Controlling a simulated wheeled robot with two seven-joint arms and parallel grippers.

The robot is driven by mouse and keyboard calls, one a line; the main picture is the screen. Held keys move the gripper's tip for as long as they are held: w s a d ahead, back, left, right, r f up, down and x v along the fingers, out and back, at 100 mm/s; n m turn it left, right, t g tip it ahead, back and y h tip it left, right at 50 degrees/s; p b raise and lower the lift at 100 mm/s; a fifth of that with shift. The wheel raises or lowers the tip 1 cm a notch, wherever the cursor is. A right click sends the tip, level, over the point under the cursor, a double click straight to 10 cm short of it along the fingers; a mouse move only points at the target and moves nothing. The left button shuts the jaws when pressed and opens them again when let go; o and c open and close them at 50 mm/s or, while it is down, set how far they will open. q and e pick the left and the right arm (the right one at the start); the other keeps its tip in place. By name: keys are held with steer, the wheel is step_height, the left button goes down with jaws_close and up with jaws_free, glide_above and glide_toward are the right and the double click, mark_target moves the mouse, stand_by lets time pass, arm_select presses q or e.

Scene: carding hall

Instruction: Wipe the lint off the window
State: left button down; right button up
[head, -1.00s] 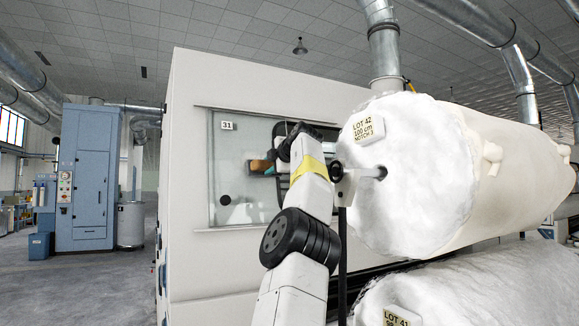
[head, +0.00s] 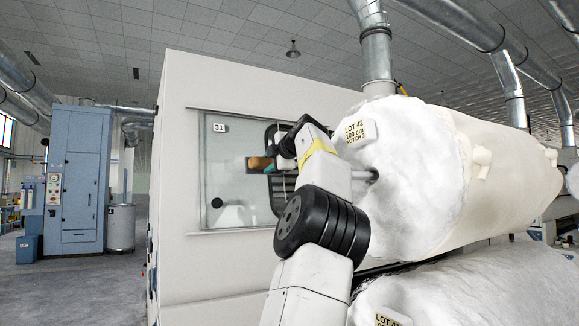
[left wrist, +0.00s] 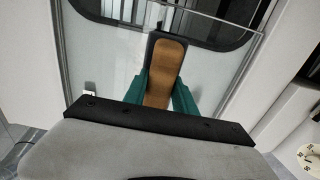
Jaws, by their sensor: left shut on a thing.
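The window (head: 232,165) is a grey glass pane in the cream machine's side, left of the big fleece roll. It also shows in the left wrist view (left wrist: 112,58). I cannot make out distinct lint on it. My left gripper (head: 276,156) is in front of the window's right part, its teal fingers shut on a brown-faced block with a dark edge (head: 260,163). In the left wrist view the block (left wrist: 166,68) sits between the fingers (left wrist: 163,82). I cannot tell whether the block touches the glass. My right gripper is out of view.
A large white roll (head: 410,180) labelled Lot 42 stands close to the right of my left arm, with another roll (head: 460,290) below it. A dark rounded frame (left wrist: 205,38) lies behind the block. A blue cabinet (head: 80,180) stands far left, with open floor before it.

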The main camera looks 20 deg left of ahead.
arm_select(q)
steer(key=shift+d, duration=0.1)
steer(key=shift+v, duration=1.5)
steer(key=shift+s, duration=0.1)
steer(key=s+a+r, duration=0.3)
steer(key=s+a, duration=0.4)
steer(key=a, duration=0.1)
steer(key=shift+s+a+x, duration=0.1)
steer(key=shift+s+x, duration=0.05)
steer(key=shift+x, duration=1.35)
steer(key=shift+s+a+x, duration=0.1)
steer(key=shift+x, duration=1.4)
steer(key=shift+x, duration=1)
